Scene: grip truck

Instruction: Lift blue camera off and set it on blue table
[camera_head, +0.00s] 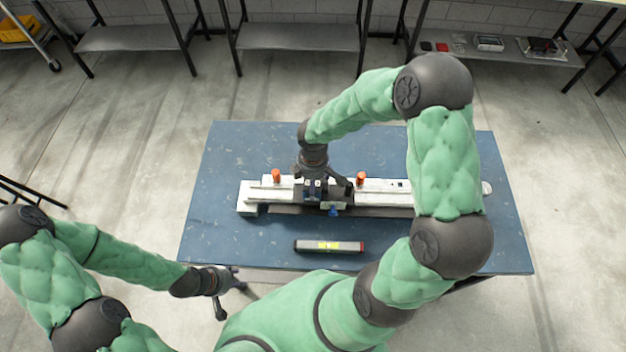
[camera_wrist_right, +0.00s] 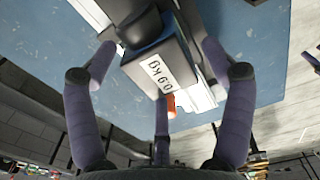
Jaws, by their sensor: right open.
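A dark grey-blue camera block with a white "0.9 kg" label (camera_wrist_right: 163,72) shows in the wrist view. In the head view, a dark body with a small blue part (camera_head: 333,210) sits midway along a white rail (camera_head: 385,198) on the blue table (camera_head: 235,148). My right gripper (camera_head: 325,188) reaches down over it; in the wrist view its purple fingers (camera_wrist_right: 158,60) are spread around the block, open. Contact cannot be told. The head view partly hides the camera behind the gripper. My left gripper (camera_head: 232,293) is open and empty, off the table's front left edge.
Orange knobs (camera_head: 276,175) stand on the rail either side of the camera. The table's left and back areas are bare. Shelves (camera_head: 300,37) stand along the wall.

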